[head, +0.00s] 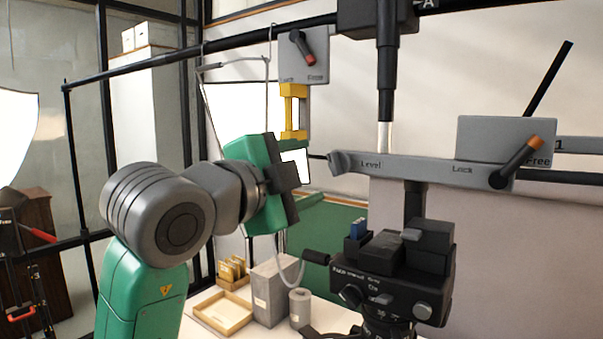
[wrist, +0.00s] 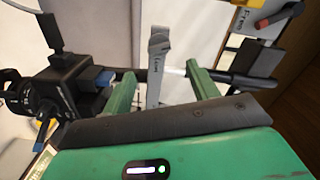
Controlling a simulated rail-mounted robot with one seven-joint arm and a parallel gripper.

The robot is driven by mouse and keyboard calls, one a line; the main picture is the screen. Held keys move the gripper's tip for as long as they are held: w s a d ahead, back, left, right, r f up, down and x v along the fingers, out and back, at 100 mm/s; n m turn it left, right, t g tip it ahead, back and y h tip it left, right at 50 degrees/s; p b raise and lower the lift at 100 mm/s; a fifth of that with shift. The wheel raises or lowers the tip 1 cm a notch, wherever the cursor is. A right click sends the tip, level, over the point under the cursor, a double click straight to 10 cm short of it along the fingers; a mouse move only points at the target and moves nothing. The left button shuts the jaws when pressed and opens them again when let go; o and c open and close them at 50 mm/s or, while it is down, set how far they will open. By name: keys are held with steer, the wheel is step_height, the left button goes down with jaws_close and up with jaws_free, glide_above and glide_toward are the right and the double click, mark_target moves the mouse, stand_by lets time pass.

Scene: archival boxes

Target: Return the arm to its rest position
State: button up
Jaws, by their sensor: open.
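My green and grey arm reaches in from the lower left in the head view. Its end, a green block with a dark plate, is raised above the tabletop, and the fingers are not clear there. In the wrist view, the two green fingers of my gripper (wrist: 163,85) stand wide apart with nothing held between them. A grey bar (wrist: 157,65) shows beyond the gap between the fingers. I cannot tell how far it is from them.
A black camera (head: 385,280) stands right of my arm. A grey level bar (head: 425,168) with a lock lever (head: 516,160) crosses above it. A yellow bracket (head: 293,112) hangs near the wrist. A wooden tray (head: 222,313), a grey box (head: 273,290) and a canister (head: 300,308) stand below.

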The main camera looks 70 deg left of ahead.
stand_by(0.4)
steer(key=w+d+n+t+h+p, duration=0.1)
steer(key=w+d+t+h+p, duration=0.15)
steer(key=w+d, duration=0.65)
steer(key=w+d+n+t+h+p, duration=0.2)
steer(key=w+d+t, duration=0.15)
steer(key=d, duration=1.15)
steer(key=s+d+n+t+h+p, duration=0.1)
steer(key=s+d+n+t+h, duration=0.1)
steer(key=d, duration=0.8)
steer(key=s+d+n+t+h+p, duration=0.2)
steer(key=s+d+h, duration=0.1)
steer(key=d, duration=0.8)
steer(key=shift+s+d+r, duration=0.15)
steer(key=shift+s+d, duration=0.15)
steer(key=shift+s, duration=0.35)
steer(key=c, duration=0.6)
